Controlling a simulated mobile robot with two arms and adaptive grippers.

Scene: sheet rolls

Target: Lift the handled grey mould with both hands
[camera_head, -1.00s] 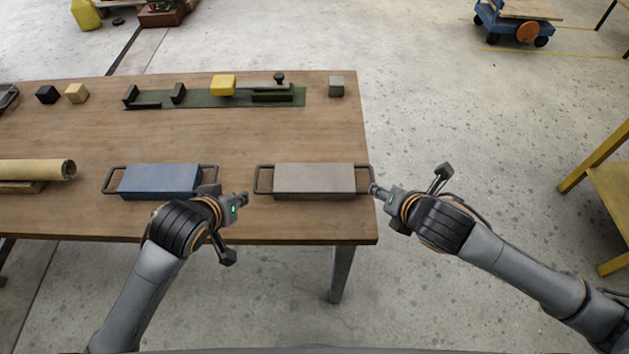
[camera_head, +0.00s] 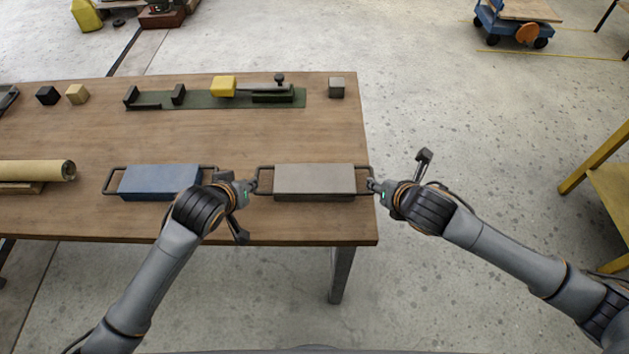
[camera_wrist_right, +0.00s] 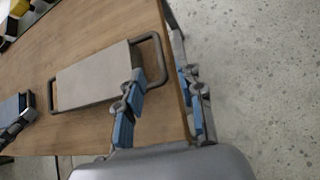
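The grey mould (camera_head: 314,180) lies flat near the table's right end, with a dark bar handle at each end. My left gripper (camera_head: 254,185) has its fingertips at the mould's left handle; the head view does not show whether they are open or touch it. My right gripper (camera_head: 372,184) is at the right handle, near the table's edge. In the right wrist view the mould (camera_wrist_right: 95,75) lies ahead, and the right gripper (camera_wrist_right: 160,75) has its blue-padded fingers spread. The right handle's outer bar appears between the tips; contact is not clear.
A blue mould (camera_head: 160,181) with handles lies left of the grey one, close to my left gripper. A rolled sheet (camera_head: 40,170) lies farther left. A yellow block (camera_head: 223,86) and a green strip (camera_head: 200,99) are at the back. Bare table (camera_head: 250,130) lies between.

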